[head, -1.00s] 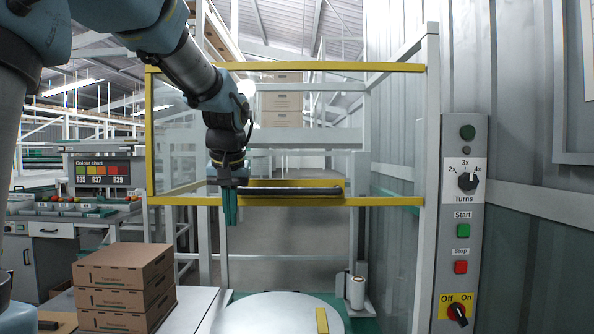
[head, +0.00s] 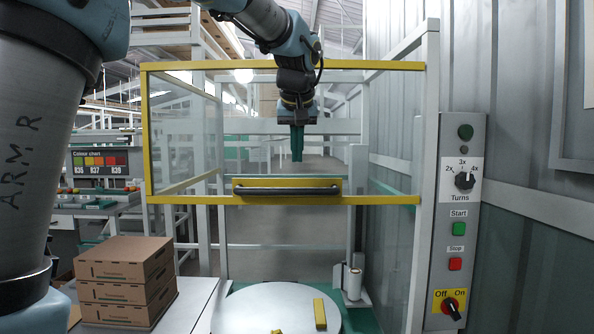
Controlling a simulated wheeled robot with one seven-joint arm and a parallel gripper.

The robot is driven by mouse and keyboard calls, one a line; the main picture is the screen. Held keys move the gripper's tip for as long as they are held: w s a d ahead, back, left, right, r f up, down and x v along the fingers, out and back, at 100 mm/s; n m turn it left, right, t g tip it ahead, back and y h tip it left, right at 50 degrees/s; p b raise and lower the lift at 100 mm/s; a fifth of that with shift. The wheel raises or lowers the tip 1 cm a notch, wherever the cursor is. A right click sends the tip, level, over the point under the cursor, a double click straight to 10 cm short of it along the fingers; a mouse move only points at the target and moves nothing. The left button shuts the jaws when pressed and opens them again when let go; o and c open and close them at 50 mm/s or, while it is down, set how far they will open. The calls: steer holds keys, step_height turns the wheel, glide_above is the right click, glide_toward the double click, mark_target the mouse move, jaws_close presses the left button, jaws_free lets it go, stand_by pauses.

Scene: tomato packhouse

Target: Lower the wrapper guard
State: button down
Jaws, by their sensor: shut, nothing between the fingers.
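The wrapper guard (head: 214,200) is a clear panel in a yellow frame, standing raised above the round turntable (head: 262,308). A dark bar handle (head: 288,189) on a yellow plate runs along the middle of its lower rail. My gripper (head: 297,158) points straight down with its green fingers shut and empty. In the picture it is above the handle, apart from it, in front of the clear panel. How far it stands from the panel is hard to tell.
A control post (head: 459,225) with a turns dial, Start, Stop and an Off/On switch stands at right. Stacked brown cartons (head: 122,268) sit at lower left. A film roll (head: 353,283) stands beside the turntable, which bears a yellow strip (head: 320,313).

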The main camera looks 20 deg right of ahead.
mark_target(297, 190)
steer(key=shift+w+f+p, duration=0.1)
steer(key=shift+f+p, duration=0.5)
steer(key=shift+f, duration=2.15)
